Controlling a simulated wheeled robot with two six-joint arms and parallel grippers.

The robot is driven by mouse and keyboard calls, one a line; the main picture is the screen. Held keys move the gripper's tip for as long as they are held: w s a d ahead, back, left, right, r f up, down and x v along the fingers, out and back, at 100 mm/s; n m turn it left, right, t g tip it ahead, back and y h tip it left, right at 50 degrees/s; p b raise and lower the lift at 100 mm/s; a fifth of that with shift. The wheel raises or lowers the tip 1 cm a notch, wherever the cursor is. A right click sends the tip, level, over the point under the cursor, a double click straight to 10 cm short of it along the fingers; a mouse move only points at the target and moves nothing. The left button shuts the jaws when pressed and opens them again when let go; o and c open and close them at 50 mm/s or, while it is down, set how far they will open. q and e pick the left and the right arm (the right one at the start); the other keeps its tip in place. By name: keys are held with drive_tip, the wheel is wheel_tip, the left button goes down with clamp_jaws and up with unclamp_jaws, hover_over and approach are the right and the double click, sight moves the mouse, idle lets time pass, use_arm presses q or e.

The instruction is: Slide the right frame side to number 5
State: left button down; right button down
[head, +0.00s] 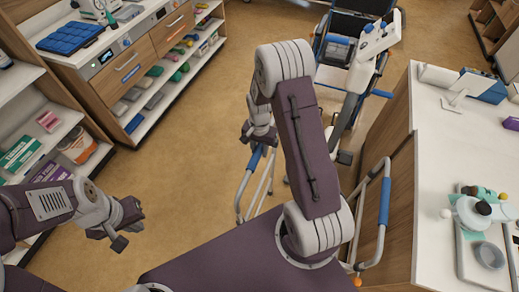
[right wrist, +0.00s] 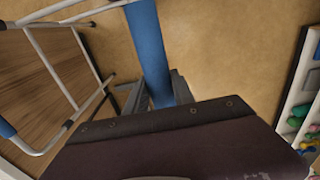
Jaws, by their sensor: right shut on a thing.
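A metal frame with blue sleeves stands on the floor by the wooden cabinet. One frame side (head: 240,196) is left in the head view, the other (head: 384,203) beside the cabinet. My right gripper (head: 252,140) is at the top of the left-hand side, partly hidden by its own wrist. In the right wrist view its fingers (right wrist: 160,92) are shut on the blue sleeve (right wrist: 147,40). The other side's pale tubes (right wrist: 50,88) show at left there. My left gripper (head: 127,226) is open and empty, apart from the frame. No number marks are legible.
A wheelchair (head: 345,45) stands behind the frame. The white-topped cabinet (head: 430,150) is close on the right, with equipment on top. Shelves (head: 150,95) line the left. Floor (head: 195,165) between the shelves and frame is clear.

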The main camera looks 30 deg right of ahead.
drive_tip(key=c, duration=0.8)
unclamp_jaws()
drive_tip(key=shift+c, duration=0.2)
wheel_tip(320, 180, up, 7)
drive_tip(key=p, duration=0.6)
drive_tip(key=shift+r, duration=0.15)
